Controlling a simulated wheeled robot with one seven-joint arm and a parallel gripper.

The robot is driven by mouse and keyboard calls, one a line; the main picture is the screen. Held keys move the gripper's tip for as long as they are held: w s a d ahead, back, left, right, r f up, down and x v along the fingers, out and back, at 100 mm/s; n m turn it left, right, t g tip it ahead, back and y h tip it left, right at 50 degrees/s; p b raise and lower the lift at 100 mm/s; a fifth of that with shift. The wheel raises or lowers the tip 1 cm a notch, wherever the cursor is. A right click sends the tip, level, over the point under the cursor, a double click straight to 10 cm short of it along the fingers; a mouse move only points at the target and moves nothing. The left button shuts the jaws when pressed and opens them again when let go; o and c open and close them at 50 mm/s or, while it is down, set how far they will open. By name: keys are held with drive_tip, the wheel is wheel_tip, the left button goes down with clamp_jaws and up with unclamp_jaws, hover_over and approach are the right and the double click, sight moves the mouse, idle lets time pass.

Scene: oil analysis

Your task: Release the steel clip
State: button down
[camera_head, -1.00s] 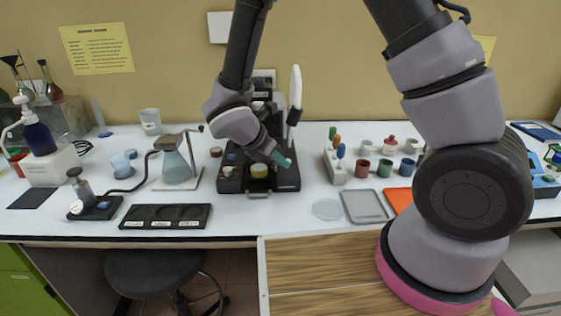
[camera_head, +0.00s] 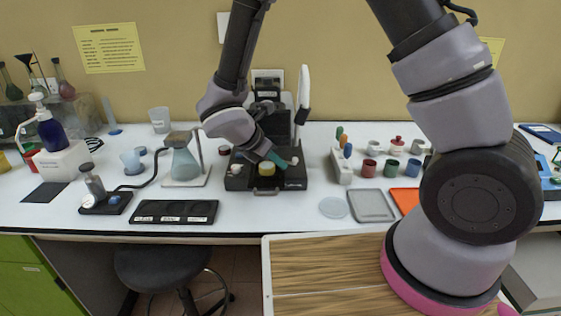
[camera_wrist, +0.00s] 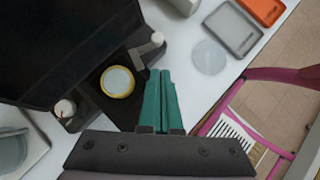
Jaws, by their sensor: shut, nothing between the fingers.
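A black instrument (camera_head: 266,183) stands mid-bench with a yellow-rimmed round cup (camera_head: 267,169) on its base. The cup, with a grey disc inside, also shows in the wrist view (camera_wrist: 117,82). A small pale metal piece, which looks like the steel clip (camera_wrist: 157,39), sits on the base at the cup's upper right in the wrist view; in the head view it is a small light spot (camera_head: 294,160). My gripper (camera_head: 284,163) has its teal fingers (camera_wrist: 160,74) together and empty, beside the cup and near the clip. I cannot tell whether they touch the clip.
A pale knob (camera_wrist: 65,108) sits on the base's other side. A flask on a stand (camera_head: 183,165) is to the left. A rack with coloured handles (camera_head: 343,165), a clear disc (camera_head: 334,207) and a grey tray (camera_head: 371,205) are to the right. A dark labelled tray (camera_head: 174,212) lies at front left.

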drive_tip(key=s+a+r, duration=0.4)
drive_tip(key=s+r, duration=0.2)
drive_tip(key=r, duration=0.2)
drive_tip(key=shift+s+a, duration=0.15)
drive_tip(key=shift+s, duration=0.2)
drive_tip(key=s+d+r+m+t+y, duration=0.2)
drive_tip(key=d+r+m+y, duration=0.6)
drive_tip(key=d+r+m, duration=1.5)
drive_tip(key=s+m, duration=0.1)
drive_tip(key=m, duration=0.5)
drive_tip(key=shift+s+d+m+y, duration=0.15)
drive_tip(key=shift+d+m+y, duration=0.15)
drive_tip(key=shift+y, duration=0.1)
